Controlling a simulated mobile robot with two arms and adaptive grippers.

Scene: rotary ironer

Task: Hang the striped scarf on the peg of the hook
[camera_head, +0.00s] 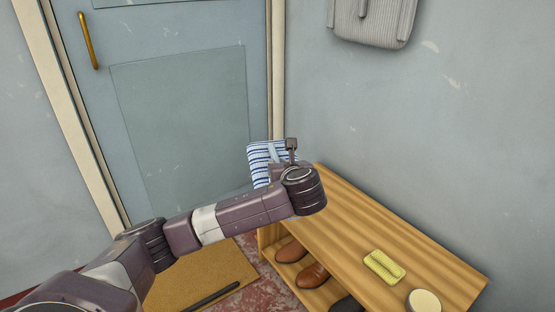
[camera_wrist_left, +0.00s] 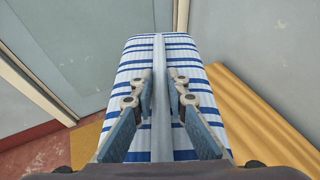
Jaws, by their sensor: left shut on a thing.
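The striped scarf (camera_head: 260,153), white with blue bands, is at the far end of my left arm, above the left end of the wooden bench. In the left wrist view the scarf (camera_wrist_left: 150,50) spreads out beyond and beneath the fingers. My left gripper (camera_wrist_left: 161,88) is shut on a raised fold along its middle. In the head view, my left wrist hides the lower part of the scarf and most of the gripper. My right gripper is not in view.
A door (camera_head: 180,100) and mat (camera_head: 205,280) are at left.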

